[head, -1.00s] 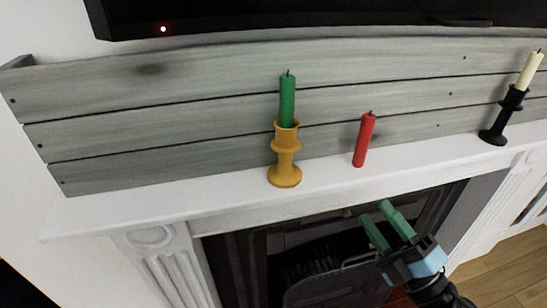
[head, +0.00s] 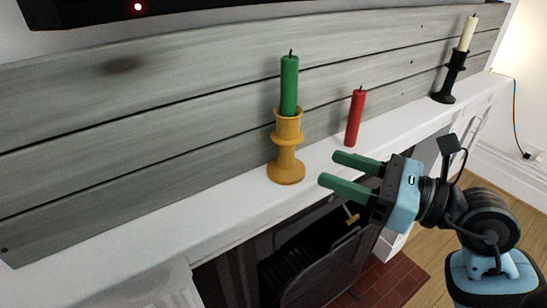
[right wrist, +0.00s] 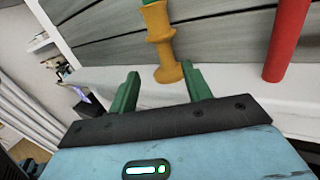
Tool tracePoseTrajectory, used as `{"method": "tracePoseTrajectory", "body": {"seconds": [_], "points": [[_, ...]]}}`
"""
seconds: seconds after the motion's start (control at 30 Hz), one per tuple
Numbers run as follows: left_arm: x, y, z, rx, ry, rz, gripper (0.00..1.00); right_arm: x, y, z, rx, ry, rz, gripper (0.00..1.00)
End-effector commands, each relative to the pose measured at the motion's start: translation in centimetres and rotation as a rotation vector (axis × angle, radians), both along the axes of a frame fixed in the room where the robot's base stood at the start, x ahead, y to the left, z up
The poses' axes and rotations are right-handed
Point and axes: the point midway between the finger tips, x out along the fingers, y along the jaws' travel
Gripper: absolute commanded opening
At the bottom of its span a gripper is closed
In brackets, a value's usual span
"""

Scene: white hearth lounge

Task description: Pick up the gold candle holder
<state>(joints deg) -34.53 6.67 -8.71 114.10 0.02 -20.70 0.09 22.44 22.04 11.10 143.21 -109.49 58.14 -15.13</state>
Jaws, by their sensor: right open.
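The gold candle holder (head: 286,160) stands upright on the white mantel, with a green candle (head: 289,84) set in its top. My right gripper (head: 327,171) is open and empty, to the right of the holder and apart from it, with its green fingers pointing toward it. In the right wrist view the holder (right wrist: 162,45) shows beyond and between the two fingertips (right wrist: 160,75). My left gripper is not in view.
A red candle (head: 355,118) stands on the mantel (head: 225,215) right of the holder. A black holder (head: 450,78) with a cream candle (head: 467,33) stands farther right. Grey planks (head: 190,110) back the mantel. The dark fireplace opening (head: 300,262) is below.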

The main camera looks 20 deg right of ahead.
Motion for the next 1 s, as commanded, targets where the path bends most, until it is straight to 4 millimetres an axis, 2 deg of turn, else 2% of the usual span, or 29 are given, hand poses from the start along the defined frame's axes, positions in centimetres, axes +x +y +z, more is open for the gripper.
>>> {"method": "tracePoseTrajectory", "body": {"seconds": [0.37, 0.6, 0.83, 1.0], "points": [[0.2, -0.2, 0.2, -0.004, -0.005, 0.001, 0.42, 0.4, -0.2, 0.2, -0.047, -0.022, -0.026, 0.49], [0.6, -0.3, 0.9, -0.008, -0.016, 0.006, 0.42, 2.0, 1.3, 0.3, -0.045, -0.024, -0.025, 0.49], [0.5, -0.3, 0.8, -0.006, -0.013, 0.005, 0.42, 2.6, 1.9, 0.1, -0.044, -0.022, -0.025, 0.49], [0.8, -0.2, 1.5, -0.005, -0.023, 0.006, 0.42, 4.3, 3.7, 0.0, -0.042, -0.024, -0.023, 0.49]]}}
